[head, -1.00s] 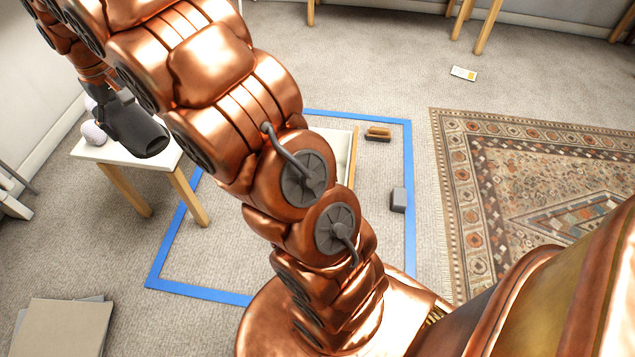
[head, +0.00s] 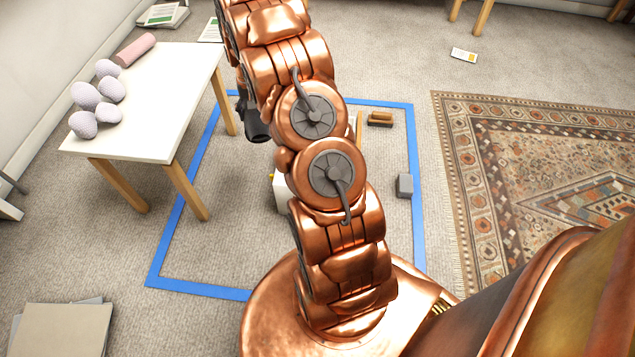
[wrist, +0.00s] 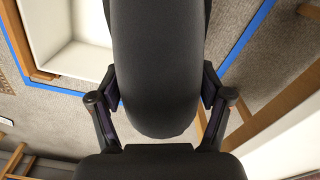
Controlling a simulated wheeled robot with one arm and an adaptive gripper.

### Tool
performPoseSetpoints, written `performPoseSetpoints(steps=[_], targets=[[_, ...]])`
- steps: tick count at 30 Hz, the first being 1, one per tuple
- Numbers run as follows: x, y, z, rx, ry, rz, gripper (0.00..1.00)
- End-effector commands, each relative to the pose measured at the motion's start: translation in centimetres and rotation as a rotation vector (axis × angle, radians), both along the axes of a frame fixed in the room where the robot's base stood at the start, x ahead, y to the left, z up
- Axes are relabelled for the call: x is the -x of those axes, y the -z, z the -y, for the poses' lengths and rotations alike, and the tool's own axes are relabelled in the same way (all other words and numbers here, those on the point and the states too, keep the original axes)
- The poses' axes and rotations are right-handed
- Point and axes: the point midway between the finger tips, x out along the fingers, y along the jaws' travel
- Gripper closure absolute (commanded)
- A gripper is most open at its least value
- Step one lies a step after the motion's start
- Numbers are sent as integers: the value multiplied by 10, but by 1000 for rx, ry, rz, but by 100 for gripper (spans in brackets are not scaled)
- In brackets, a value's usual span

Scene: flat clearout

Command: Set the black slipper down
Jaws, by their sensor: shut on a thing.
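The black slipper (wrist: 158,50) fills the upper middle of the wrist view, between the two fingers of my gripper (wrist: 162,92), which is shut on it. In the head view only a dark end of the slipper (head: 257,125) shows past my arm. It is in the air, over or near the left side of the blue-taped square (head: 176,235); its exact height I cannot tell. My arm hides most of the gripper in the head view.
A white table (head: 160,110) with several lavender lumps (head: 84,95) and a pink roll (head: 136,49) stands left. A white wood-edged tray (wrist: 92,57), a brush (head: 379,119) and a grey block (head: 404,186) are inside the tape. A patterned rug (head: 540,150) lies right.

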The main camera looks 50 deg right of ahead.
Motion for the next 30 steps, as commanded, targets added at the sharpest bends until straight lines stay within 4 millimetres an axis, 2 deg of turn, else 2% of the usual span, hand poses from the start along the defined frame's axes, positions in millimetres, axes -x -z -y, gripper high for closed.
performPoseSetpoints(steps=[1,5,9,12,18,22,30], targets=[[11,24,17,-2,45,-5,63],[36,75,56,-3,153,-6,63],[65,135,89,-2,255,-8,63],[79,182,103,0,301,-12,63],[89,252,114,3,336,-7,63],[90,280,114,1,340,-5,63],[91,306,114,2,344,-1,63]])
